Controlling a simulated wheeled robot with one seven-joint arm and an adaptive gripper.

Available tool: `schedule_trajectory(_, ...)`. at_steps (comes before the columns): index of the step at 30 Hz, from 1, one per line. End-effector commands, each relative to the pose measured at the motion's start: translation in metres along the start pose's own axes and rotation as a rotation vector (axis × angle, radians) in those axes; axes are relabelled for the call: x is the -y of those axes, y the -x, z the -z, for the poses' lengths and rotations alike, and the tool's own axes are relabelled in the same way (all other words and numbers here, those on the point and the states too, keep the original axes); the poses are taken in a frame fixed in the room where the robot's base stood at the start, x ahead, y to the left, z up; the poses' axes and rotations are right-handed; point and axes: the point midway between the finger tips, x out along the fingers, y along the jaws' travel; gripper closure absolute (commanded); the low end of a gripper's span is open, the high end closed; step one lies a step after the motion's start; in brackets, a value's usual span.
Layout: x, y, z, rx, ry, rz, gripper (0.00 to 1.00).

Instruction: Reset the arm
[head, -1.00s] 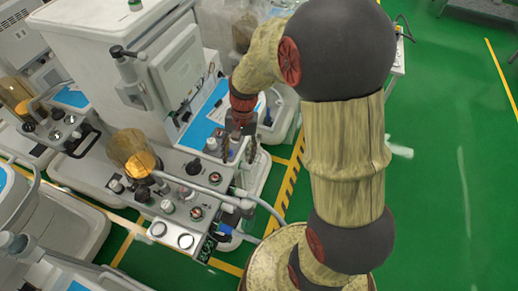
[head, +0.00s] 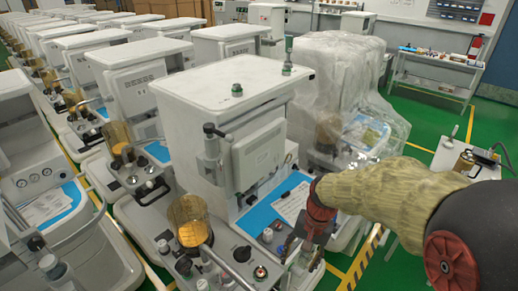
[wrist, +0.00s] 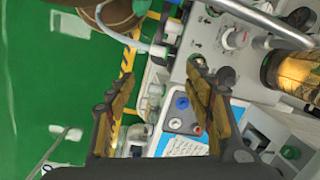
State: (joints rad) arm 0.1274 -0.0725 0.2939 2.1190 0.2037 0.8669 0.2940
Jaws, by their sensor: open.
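My gripper (head: 300,256) hangs at the front of the nearest anaesthesia cart (head: 222,90), by the right end of its control panel and just in front of its blue work surface (head: 262,218). In the wrist view, my gripper (wrist: 160,62) has its two brown fingers spread well apart with nothing between them. Part of the cart's grey panel with knobs (wrist: 232,40) lies beyond the right finger. My arm reaches in from the right in the head view. The exact gap between fingertips and panel cannot be told.
Rows of similar carts (head: 145,75) fill the left and back. An amber canister (head: 190,222) stands on the panel left of my gripper. A plastic-wrapped cart (head: 340,75) is behind. A small table (head: 468,160) stands right; green floor (head: 420,112) shows between.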

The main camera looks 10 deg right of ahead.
Motion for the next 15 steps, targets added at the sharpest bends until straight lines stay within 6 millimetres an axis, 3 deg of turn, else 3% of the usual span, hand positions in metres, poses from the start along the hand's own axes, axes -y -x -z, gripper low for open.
schedule_trajectory(4,-0.002,-0.001,-0.001,0.003,0.047,-0.007,0.48)
schedule_trajectory(6,-0.013,-0.006,-0.012,0.021,0.110,-0.032,0.48)
schedule_trajectory(15,-0.033,0.042,-0.051,-0.116,0.340,-0.060,0.48)
